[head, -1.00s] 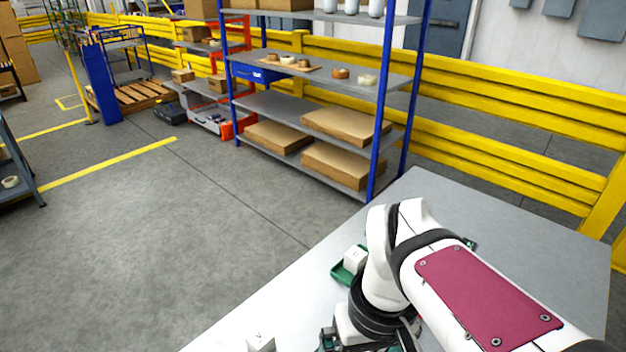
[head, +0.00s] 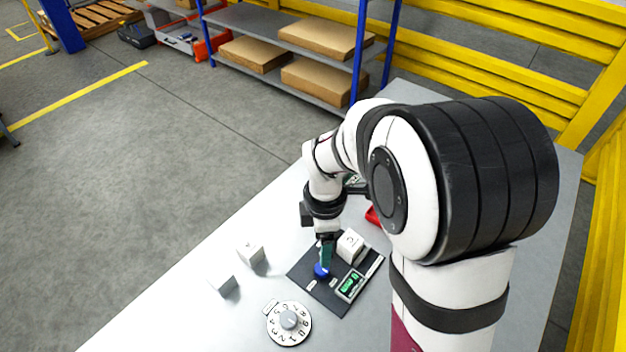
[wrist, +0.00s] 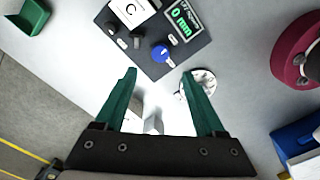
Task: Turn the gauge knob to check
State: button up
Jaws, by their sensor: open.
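The gauge is a dark panel (head: 303,270) on the table, with a blue knob (head: 321,271) and a small green display (head: 349,285). In the wrist view the blue knob (wrist: 162,54) has a pale mark, and the lit display (wrist: 184,18) reads what looks like 0 mm. A white block (head: 350,243) sits on the panel; its face shows a letter C in the wrist view (wrist: 128,11). My gripper (wrist: 159,74) is open and empty, its green fingers pointing towards the knob.
A white numbered dial (head: 289,323) with a grey centre lies in front of the panel; a finger partly covers it in the wrist view. Two white blocks (head: 250,254) (head: 224,283) stand left. A green tray (wrist: 28,16) and a blue object (wrist: 298,140) show in the wrist view.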

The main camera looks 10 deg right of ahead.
aim_at(322, 271)
notch_tip(322, 271, down, 10)
jog(key=shift+f, duration=0.1)
grip_shut()
dwell(0.4)
